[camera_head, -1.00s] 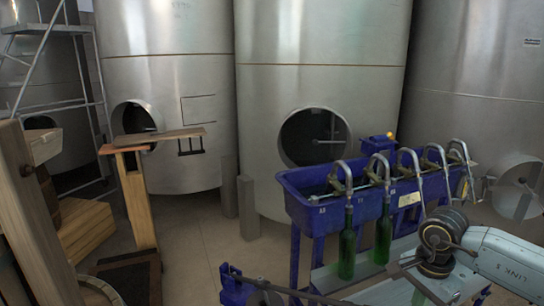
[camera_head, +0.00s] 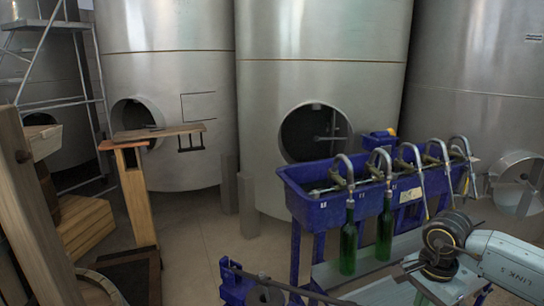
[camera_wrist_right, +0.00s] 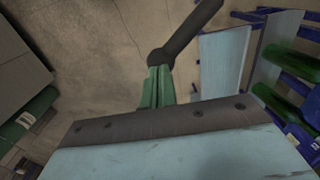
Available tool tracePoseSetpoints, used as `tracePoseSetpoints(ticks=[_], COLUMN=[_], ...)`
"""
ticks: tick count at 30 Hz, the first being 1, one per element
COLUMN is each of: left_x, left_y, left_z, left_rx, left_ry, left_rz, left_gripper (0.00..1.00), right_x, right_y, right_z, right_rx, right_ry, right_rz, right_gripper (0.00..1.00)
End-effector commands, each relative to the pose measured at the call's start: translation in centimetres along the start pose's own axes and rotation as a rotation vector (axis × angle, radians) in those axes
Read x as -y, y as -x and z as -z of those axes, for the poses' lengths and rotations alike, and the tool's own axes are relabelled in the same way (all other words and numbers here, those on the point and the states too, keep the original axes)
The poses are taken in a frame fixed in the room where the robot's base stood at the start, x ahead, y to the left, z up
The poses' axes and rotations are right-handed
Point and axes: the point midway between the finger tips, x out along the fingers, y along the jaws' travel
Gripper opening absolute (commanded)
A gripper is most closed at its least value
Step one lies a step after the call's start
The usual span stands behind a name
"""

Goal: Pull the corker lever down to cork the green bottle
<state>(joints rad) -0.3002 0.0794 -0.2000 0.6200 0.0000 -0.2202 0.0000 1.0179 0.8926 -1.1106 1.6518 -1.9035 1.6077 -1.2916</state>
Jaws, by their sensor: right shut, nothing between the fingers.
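A dark bar with a round end (camera_wrist_right: 185,34), which looks like the corker lever, crosses the top of the right wrist view. My right gripper (camera_wrist_right: 158,72) is shut and empty, its green fingertips close to the round end. I cannot tell whether they touch. A green bottle-like shape with a pale label (camera_wrist_right: 25,118) shows at that view's left edge. In the head view a blue device (camera_head: 238,284), probably the corker, with a thin dark rod, is cut off by the bottom edge. My left gripper is in neither view.
A blue filler trough (camera_head: 318,212) with several curved spouts stands at right. Two green bottles, one left (camera_head: 348,245) and one right (camera_head: 384,235), stand upright under its spouts. A wooden stand (camera_head: 138,200) is at left. Steel tanks (camera_head: 320,75) fill the back. Floor between is clear.

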Motion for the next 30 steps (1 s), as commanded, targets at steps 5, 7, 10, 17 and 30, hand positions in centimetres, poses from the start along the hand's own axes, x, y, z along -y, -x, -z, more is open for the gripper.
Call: tracePoseSetpoints(ticks=[5,7,10,17,30], left_x=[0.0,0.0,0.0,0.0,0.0], left_y=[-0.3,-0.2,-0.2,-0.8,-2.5], left_z=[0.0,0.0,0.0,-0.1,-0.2], left_rx=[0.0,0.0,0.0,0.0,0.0], left_ry=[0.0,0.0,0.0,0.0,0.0], left_rz=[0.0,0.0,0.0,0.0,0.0], left_gripper=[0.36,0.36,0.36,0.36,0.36], right_x=[-0.2,-0.2,-0.2,-0.3,-0.5], right_y=[-0.5,-0.4,-0.4,-1.2,-3.3], right_z=[0.2,0.2,0.2,0.2,0.1], right_rx=[-0.003,-0.003,-0.003,-0.003,0.0], right_ry=[-0.003,-0.003,-0.003,-0.003,0.0], right_rz=[-0.004,-0.004,-0.004,-0.004,-0.004], right_gripper=[0.0,0.0,0.0,0.0,0.0])
